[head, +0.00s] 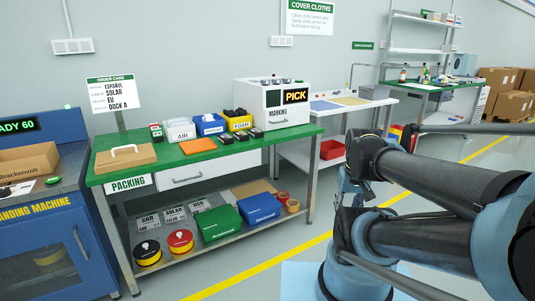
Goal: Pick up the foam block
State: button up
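A yellow bin (238,124) labelled FOAM stands on the green packing table (200,171), at the right end of a row of labelled bins. Dark grey pieces (236,113) show at its top; they are too small to tell whether they are foam blocks. My arm is folded at the right of the head view, well apart from the bin. I cannot make out my gripper or its fingers in this view.
A blue bin (210,126) and a white AIR bin (180,132) stand beside the yellow bin. A white marking machine (270,103) with a PICK display stands behind to the right. An orange sheet (198,146) and a cardboard piece (125,157) lie on the table. Floor in front is clear.

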aim_at(232, 115)
jog(key=u, duration=0.55)
jog(key=i, duration=0.85)
jog(key=u, duration=0.85)
jog(key=i, duration=0.5)
jog(key=u, duration=0.25)
